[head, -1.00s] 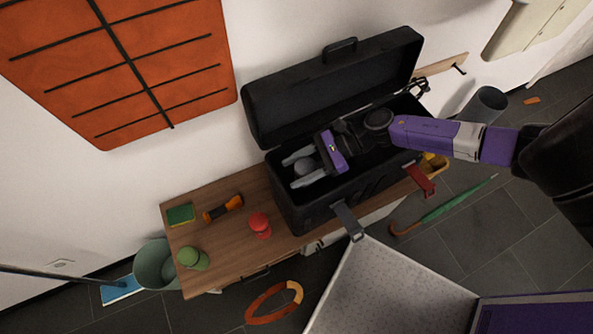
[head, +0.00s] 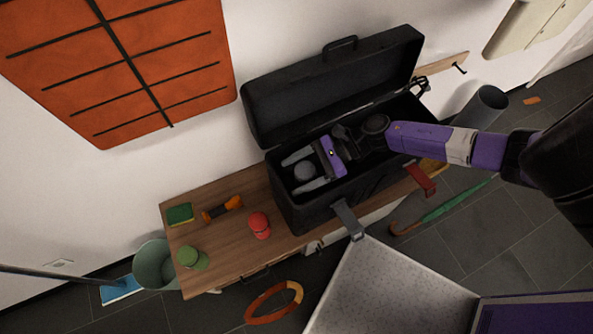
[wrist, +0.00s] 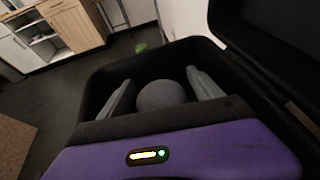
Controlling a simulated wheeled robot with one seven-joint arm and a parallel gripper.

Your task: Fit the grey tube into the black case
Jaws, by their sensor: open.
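The black case (head: 335,208) stands open on the wooden table, its lid tipped back toward the wall. The grey tube (head: 304,172) shows only as a rounded grey end inside the left part of the case; its lower length is hidden. My gripper (head: 292,176) reaches down into the case from the right, its two grey fingers open on either side of the grey end. In the wrist view, the tube's grey end (wrist: 162,95) sits between the spread fingers, with a visible gap on each side. The case walls (wrist: 88,95) surround them.
The table (head: 235,240) also holds a green-and-yellow sponge (head: 180,214), an orange-black tool (head: 222,208), a red object (head: 259,225) and a green object (head: 192,258). The case's raised lid (head: 335,85) and front latches (head: 346,217) stand close to my arm.

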